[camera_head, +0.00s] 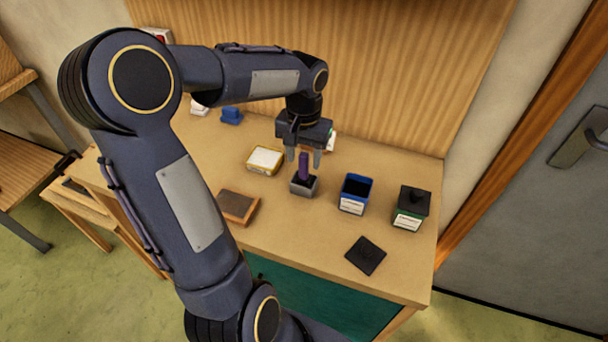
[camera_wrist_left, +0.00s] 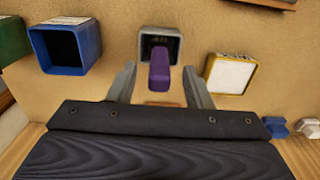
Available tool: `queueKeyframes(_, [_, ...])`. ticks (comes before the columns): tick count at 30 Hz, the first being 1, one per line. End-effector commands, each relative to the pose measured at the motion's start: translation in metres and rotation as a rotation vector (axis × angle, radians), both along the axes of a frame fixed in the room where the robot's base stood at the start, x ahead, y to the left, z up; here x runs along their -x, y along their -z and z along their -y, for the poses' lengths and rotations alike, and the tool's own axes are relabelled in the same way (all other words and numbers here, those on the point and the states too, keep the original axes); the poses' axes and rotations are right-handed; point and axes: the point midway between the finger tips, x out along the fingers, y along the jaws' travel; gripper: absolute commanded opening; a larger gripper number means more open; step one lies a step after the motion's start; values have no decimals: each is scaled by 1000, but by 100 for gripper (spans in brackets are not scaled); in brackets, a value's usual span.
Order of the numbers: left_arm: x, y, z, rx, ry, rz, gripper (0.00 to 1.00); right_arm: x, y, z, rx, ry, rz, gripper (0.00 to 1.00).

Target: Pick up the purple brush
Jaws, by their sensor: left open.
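The purple brush (camera_head: 304,167) stands upright in a small grey holder (camera_head: 303,187) on the table. In the left wrist view the brush (camera_wrist_left: 160,68) shows its purple handle, with the grey holder (camera_wrist_left: 176,42) around its lower end. My left gripper (camera_head: 303,158) is open above the holder, with its fingers on either side of the handle. In the left wrist view there are gaps between the handle and both fingers of my left gripper (camera_wrist_left: 160,82). The lower end of the brush is hidden in the holder. My right gripper is not in view.
A yellow-rimmed box (camera_head: 264,160) and a brown framed tray (camera_head: 238,207) are on the left. A dark square (camera_head: 366,255) lies near the front.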

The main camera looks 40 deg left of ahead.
Motion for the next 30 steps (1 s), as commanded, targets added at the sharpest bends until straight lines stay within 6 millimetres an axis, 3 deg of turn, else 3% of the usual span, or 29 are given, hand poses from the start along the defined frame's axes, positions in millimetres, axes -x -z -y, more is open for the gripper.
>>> queueKeyframes(6, [1, 26, 1, 1, 0, -2, 45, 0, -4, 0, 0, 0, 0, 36])
queueKeyframes(14, [0, 28, 1, 0, 0, 1, 45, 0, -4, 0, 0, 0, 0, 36])
queueKeyframes(24, [0, 28, 1, 0, 0, 1, 1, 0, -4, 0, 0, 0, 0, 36])
queueKeyframes(30, [0, 28, 1, 0, 0, 1, 0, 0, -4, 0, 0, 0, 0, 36])
